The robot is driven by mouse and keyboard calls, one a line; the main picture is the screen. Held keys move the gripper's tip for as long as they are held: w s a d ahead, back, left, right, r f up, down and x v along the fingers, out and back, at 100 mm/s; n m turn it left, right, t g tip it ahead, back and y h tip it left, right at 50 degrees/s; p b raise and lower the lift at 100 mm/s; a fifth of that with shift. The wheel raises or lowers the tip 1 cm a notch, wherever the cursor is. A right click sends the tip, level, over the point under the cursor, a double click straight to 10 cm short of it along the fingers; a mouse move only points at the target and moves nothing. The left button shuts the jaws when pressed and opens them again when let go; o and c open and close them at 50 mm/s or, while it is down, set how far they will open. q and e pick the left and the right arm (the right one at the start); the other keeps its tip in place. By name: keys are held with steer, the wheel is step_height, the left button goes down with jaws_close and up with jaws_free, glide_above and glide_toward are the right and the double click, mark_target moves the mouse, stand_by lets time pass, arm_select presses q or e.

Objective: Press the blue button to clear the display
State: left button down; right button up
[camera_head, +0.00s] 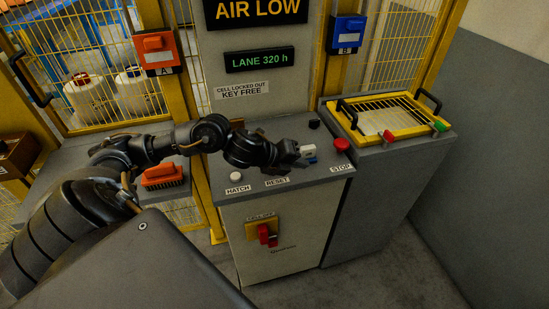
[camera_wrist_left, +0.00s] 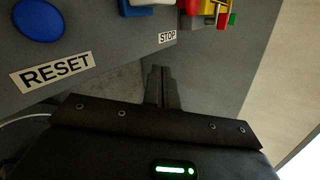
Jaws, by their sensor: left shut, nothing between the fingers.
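The blue button (camera_wrist_left: 38,20) shows large at the upper left of the left wrist view, beside its RESET label (camera_wrist_left: 53,72). In the head view my left arm hides the button, but the RESET label (camera_head: 277,181) shows at the panel's front edge. My left gripper (camera_head: 300,155) is over the grey panel top, right of that label. Its fingers (camera_wrist_left: 161,72) are shut and empty, to the right of the blue button and apart from it in the wrist view. The display (camera_head: 258,10) reads AIR LOW in amber. A smaller display (camera_head: 260,59) reads LANE 320 h in green.
A white button (camera_head: 236,176) sits by HATCH, and a red button (camera_head: 341,145) by STOP. A blue-and-white piece (camera_head: 311,160) lies near my fingers. A black knob (camera_head: 314,124) stands behind. A yellow-framed tray (camera_head: 390,118) is at the right.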

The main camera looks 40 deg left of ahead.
arm_select(q)
steer(key=s+a+r+m+g+y, duration=0.1)
steer(key=a+r+m, duration=0.3)
steer(key=a, duration=0.5)
step_height(320, 180, up, 2)
steer(key=shift+s+a+y, duration=0.15)
steer(key=shift+s+y, duration=0.15)
steer(key=shift+s, duration=0.3)
steer(key=shift+f, duration=0.1)
step_height(320, 180, down, 9)
steer(key=b, duration=0.7)
steer(key=shift+r+b, duration=0.2)
steer(key=shift+b, duration=0.2)
stand_by(0.5)
steer(key=shift+f+b, duration=0.35)
steer(key=shift+f, duration=0.05)
